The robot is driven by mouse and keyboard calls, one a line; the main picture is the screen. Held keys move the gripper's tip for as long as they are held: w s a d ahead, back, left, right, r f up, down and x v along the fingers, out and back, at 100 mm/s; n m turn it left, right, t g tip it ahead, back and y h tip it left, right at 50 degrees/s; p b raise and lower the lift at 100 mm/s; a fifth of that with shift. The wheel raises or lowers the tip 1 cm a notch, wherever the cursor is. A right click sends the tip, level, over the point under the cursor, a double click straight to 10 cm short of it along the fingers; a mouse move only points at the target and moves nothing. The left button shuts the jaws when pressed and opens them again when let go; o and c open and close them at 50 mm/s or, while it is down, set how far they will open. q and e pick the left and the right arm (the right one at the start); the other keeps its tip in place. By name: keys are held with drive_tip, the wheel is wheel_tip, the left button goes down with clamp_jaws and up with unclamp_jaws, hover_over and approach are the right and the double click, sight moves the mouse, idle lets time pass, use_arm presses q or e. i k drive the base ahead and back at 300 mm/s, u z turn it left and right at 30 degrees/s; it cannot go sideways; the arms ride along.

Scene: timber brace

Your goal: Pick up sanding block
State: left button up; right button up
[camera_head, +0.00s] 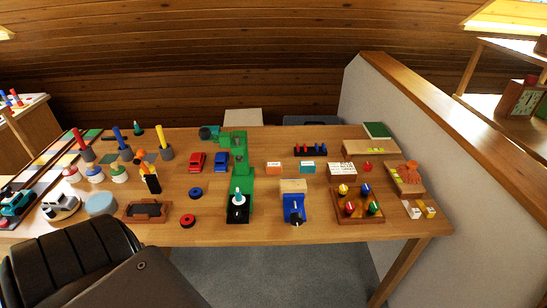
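I cannot tell for sure which thing is the sanding block. One candidate is a low brown block with a dark top (147,210), lying near the front edge on the left of the table. Another is a tan block (293,186), which sits at the back end of a blue tool-like piece (294,210) near the front centre. Neither of my grippers shows in the head view.
The wooden table (240,230) is crowded, with red and blue toy cars (197,162), a green stand (243,160) and a peg board (358,205). A dark chair (75,265) stands at the front left. A grey partition (430,160) borders the right.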

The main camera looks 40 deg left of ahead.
sight(272, 168)
drive_tip(key=u, duration=0.5)
drive_tip(key=i, duration=0.7)
drive_tip(key=u, duration=0.7)
